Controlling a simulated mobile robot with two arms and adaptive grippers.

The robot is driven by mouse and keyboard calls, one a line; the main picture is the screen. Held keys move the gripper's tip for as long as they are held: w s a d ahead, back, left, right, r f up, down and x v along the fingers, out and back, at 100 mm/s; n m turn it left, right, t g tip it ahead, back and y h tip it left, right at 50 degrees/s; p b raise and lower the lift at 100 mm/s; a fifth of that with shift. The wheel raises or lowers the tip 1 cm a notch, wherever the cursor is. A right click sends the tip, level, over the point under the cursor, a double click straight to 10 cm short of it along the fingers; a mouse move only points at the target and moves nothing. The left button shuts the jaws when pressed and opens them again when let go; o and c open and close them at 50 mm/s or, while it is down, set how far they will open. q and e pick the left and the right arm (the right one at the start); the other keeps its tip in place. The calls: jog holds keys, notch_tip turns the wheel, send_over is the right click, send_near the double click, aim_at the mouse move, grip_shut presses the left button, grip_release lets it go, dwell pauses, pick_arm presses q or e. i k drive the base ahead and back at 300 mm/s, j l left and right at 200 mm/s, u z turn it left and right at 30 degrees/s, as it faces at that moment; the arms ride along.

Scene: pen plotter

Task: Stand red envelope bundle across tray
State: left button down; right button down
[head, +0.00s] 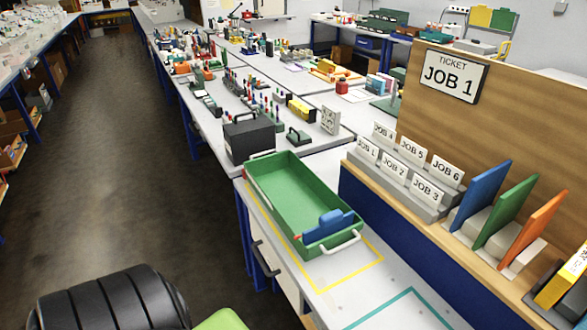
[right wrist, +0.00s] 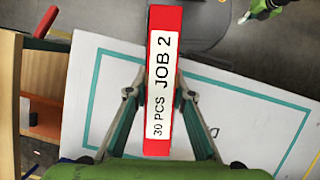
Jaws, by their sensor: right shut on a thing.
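A red envelope bundle (right wrist: 164,23) with a white label reading "JOB 2" and "30 PCS" stands out between the fingers of my right gripper (right wrist: 163,95). The gripper is shut on it, with one finger on each side. The green tray (head: 263,196) lies in the middle of the head view, apart from the bundle. A blue block (head: 330,228) with a small red part sits at the tray's near end. The right gripper and bundle are outside the head view. A green part at the bottom edge there may be my left gripper; its fingers are hidden.
A yellow outline (head: 362,278) surrounds the tray's near end, and a teal outline (head: 400,296) lies in front. To the right are a ledge with job cards (head: 428,190) and blue, green and orange upright panels (head: 505,212). A black box (head: 249,138) stands beyond the tray.

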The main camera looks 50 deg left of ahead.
aim_at(275, 181)
jog(key=j, duration=1.65)
jog(key=k+j, duration=0.1)
jog(key=j, duration=3.25)
jog(key=k+z, duration=0.05)
